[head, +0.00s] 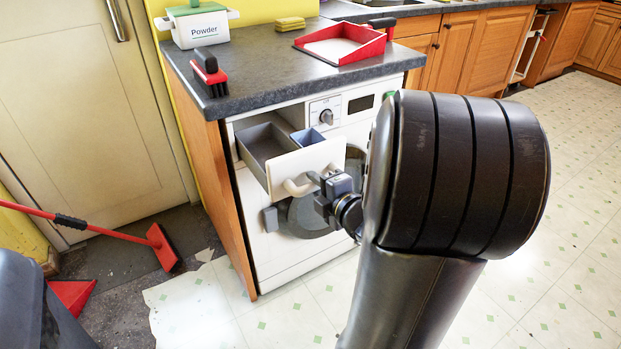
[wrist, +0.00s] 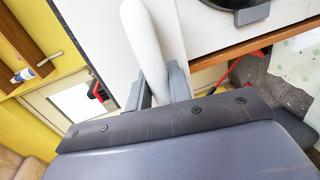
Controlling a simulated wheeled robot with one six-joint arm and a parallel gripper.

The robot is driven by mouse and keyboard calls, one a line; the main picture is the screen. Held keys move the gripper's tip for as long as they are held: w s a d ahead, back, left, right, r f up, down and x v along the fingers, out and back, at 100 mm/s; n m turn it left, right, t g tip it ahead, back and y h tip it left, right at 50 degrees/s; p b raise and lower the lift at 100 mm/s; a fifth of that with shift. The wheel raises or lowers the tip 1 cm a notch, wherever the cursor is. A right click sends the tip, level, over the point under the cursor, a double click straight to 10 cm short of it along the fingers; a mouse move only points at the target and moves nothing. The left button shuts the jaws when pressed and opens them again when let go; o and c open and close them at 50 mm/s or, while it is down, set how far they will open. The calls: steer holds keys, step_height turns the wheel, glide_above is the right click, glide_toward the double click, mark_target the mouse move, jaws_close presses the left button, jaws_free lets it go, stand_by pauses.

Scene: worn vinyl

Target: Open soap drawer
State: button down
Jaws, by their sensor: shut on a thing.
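The soap drawer (head: 266,143) is pulled out from the upper left of the white washing machine (head: 270,241). Its grey compartment and a smaller blue one show from above, and both look empty. A pale curved handle (head: 295,187) is on its white front. My gripper (head: 328,185) is at the handle, in front of the machine's round door. In the wrist view, the two grey fingers (wrist: 160,90) are on either side of the white handle (wrist: 147,50), shut on it. The fingertips are partly hidden in the head view.
On the counter (head: 262,78) above stand a Powder box (head: 205,29), a red-and-black brush (head: 209,72), a sponge (head: 290,23) and a red tray (head: 345,45). A red broom (head: 158,246) and dustpan (head: 73,294) are on the left. Open vinyl floor (head: 560,225) lies to the right.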

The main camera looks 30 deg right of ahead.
steer(key=shift+s, duration=0.1)
steer(key=c, duration=1.3)
jaws_free()
steer(key=shift+c, duration=0.2)
steer(key=p+v, duration=0.2)
steer(key=v, duration=0.8)
steer(key=shift+s+p, duration=0.3)
steer(key=shift+s, duration=0.05)
steer(key=shift+w, duration=0.1)
steer(key=shift+b+x, duration=1.3)
steer(key=shift+x, duration=4)
